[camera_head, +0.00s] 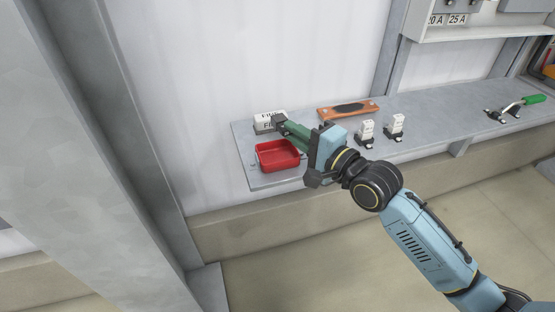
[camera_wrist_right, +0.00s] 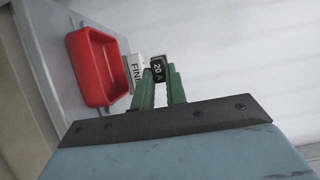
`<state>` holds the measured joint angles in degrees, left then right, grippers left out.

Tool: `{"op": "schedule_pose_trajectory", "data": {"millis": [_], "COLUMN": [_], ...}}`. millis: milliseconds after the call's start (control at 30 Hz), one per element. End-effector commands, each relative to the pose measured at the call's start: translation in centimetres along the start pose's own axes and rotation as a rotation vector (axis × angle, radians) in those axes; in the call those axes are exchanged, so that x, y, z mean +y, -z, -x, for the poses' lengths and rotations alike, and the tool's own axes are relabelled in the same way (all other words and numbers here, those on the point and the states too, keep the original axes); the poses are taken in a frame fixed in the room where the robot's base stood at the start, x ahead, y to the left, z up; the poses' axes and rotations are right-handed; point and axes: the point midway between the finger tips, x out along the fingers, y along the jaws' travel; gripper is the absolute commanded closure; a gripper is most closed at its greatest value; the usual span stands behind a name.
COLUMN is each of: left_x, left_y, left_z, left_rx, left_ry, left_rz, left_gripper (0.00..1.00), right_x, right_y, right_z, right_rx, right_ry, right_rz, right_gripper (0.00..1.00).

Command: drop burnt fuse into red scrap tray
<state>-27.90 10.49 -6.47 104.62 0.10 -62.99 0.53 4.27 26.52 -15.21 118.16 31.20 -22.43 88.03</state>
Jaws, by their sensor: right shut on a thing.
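My right gripper (camera_head: 288,126) reaches over the left end of the grey shelf, its green fingers shut on a small dark fuse (camera_head: 280,120). In the right wrist view the fuse (camera_wrist_right: 158,69) shows a "20 A" label between the fingertips (camera_wrist_right: 160,84). The red scrap tray (camera_head: 278,167) sits on the shelf, just in front of the fingers in the head view. It also shows left of the fingers in the right wrist view (camera_wrist_right: 82,66). The fuse is held beyond the tray's back rim, and the tray's visible floor looks empty. My left gripper is not in view.
A white box (camera_head: 262,126) with black lettering stands behind the tray, close to the fuse. An orange-and-black item (camera_head: 348,109) and two white blocks (camera_head: 366,133) (camera_head: 395,125) stand further right on the shelf (camera_head: 440,110).

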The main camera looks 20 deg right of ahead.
Motion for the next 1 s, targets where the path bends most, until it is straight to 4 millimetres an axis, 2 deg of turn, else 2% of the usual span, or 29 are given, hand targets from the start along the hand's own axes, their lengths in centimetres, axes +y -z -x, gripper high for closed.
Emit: {"op": "schedule_pose_trajectory", "data": {"millis": [367,400,567,867,1000], "left_x": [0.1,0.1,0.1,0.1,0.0], "left_y": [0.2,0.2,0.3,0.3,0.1], "left_z": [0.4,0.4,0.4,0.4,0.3], "left_rx": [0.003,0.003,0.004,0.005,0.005], "left_ry": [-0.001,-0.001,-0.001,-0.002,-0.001], "left_rz": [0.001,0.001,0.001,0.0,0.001], "left_gripper": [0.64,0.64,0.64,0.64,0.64], "right_x": [0.0,0.0,0.1,0.1,0.2], "right_y": [0.0,0.0,0.0,0.0,0.0], "right_z": [0.0,0.0,0.0,0.1,1.2], "right_rx": [0.0,0.0,0.0,0.0,0.001], "right_ry": [0.001,0.001,0.001,-0.001,-0.004], "right_rz": [0.001,0.001,0.0,0.0,0.0], "right_gripper": [1.0,0.81,0.61,0.61,0.61]}}
